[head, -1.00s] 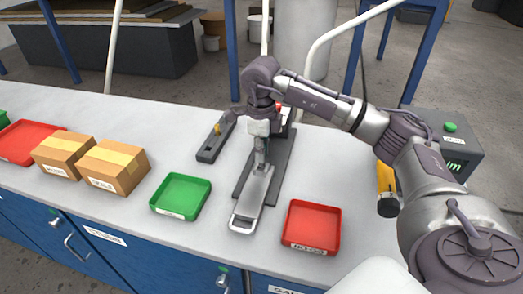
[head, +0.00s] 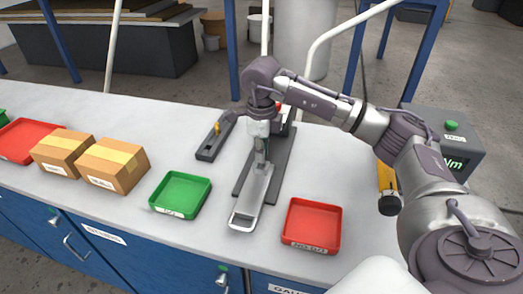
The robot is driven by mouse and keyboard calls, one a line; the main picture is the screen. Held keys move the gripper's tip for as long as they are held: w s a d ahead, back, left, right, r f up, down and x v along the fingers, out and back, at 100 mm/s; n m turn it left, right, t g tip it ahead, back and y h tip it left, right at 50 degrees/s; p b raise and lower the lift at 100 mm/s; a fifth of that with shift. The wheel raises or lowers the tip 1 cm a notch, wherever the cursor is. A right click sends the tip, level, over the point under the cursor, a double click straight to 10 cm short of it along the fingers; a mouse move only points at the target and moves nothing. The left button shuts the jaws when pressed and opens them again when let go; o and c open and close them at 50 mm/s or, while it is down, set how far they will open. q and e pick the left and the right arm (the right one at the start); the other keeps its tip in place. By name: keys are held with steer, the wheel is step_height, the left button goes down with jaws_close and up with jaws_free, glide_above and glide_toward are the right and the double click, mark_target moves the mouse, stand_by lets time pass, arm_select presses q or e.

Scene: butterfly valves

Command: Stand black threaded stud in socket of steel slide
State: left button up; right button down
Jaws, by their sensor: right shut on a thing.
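The steel slide (head: 255,188) is a long bright plate with a loop handle at its near end. It lies on a dark rail base (head: 280,160) on the bench. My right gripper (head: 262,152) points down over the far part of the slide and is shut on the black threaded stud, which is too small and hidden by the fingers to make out. The slide's socket is hidden beneath the gripper, so I cannot tell whether the stud touches it. My left gripper is not in view.
A green tray (head: 165,208) stands left of the slide and a red tray (head: 312,248) right of it. A dark fixture with a yellow pin (head: 208,150) lies at back left. Two cartons (head: 110,182) stand further left. A torque display (head: 459,160) stands at the right.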

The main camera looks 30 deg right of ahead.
steer(key=shift+f+b, duration=0.45)
steer(key=shift+f, duration=0.25)
stand_by(1.1)
stand_by(0.3)
steer(key=c, duration=1.1)
jaws_free()
steer(key=shift+r, duration=0.15)
